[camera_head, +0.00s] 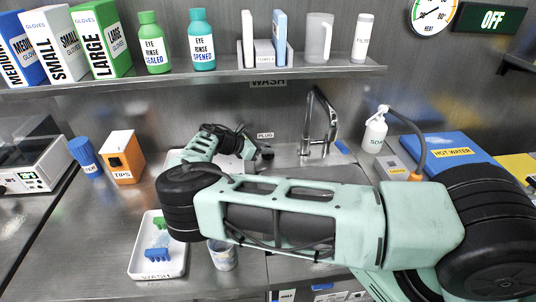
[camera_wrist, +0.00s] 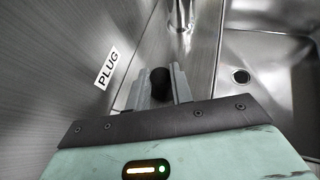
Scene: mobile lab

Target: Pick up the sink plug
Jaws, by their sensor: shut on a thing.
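The sink plug (camera_wrist: 161,82) is a dark, rounded piece between the two grey fingers of my gripper (camera_wrist: 160,88) in the wrist view. My gripper is shut on it. In the head view the dark plug (camera_head: 267,153) shows at the end of my gripper (camera_head: 257,150), just below the PLUG label (camera_head: 265,135) on the back wall. The label also shows in the wrist view (camera_wrist: 107,68), left of the fingers. I cannot tell whether the plug touches the counter. My arm hides part of the counter and sink in the head view.
The sink basin (camera_wrist: 270,105) with its round drain (camera_wrist: 241,76) lies right of my gripper. The tap (camera_head: 322,125) stands close by on the right. A soap bottle (camera_head: 375,130), wash tray (camera_head: 155,270) and tips box (camera_head: 126,157) stand around. A loaded shelf (camera_head: 200,78) runs above.

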